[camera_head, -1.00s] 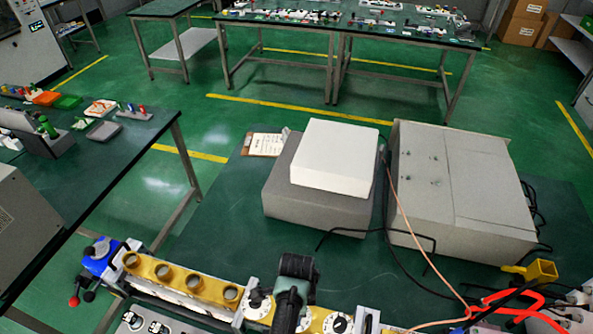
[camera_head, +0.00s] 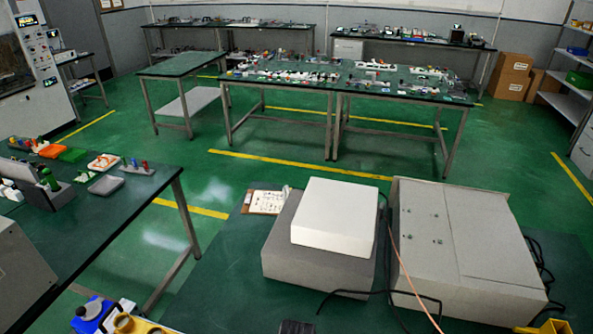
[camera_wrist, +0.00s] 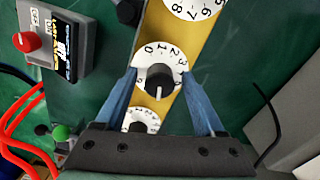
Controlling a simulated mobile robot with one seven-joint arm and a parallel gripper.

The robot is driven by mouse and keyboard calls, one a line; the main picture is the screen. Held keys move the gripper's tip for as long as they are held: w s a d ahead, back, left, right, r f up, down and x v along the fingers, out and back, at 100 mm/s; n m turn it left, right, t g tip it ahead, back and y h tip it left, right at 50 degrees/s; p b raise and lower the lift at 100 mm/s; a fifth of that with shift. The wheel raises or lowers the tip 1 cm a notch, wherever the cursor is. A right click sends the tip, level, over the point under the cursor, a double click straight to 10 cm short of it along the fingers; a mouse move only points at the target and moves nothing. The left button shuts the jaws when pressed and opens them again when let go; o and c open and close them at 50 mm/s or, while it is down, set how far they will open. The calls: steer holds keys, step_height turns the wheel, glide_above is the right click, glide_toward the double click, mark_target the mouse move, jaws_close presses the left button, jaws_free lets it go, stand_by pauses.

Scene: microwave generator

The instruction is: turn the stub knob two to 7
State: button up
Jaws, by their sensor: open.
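In the wrist view, a black stub knob (camera_wrist: 160,78) sits on a white numbered dial (camera_wrist: 143,84) on a brass-coloured strip (camera_wrist: 158,25). Its pale pointer line faces the bottom of the picture. My gripper (camera_wrist: 158,75) is open, with one blue finger on each side of this knob's dial. I cannot tell whether the fingers touch anything. A second white dial (camera_wrist: 195,7) is cut by the top edge, showing numbers around 6, 7 and 8. A third dial (camera_wrist: 142,118) lies nearer my gripper's base, partly hidden. Which knob is number two cannot be told.
A grey box with a red knob (camera_wrist: 27,41) stands left of the strip in the wrist view. Red cables (camera_wrist: 22,115) lie at the left. In the head view, a white box (camera_head: 335,213) on a grey block and a large grey case (camera_head: 465,240) stand behind the apparatus.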

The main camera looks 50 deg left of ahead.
steer(key=shift+r, duration=0.1)
step_height(320, 180, up, 13)
steer(key=b, duration=0.1)
stand_by(0.5)
stand_by(0.4)
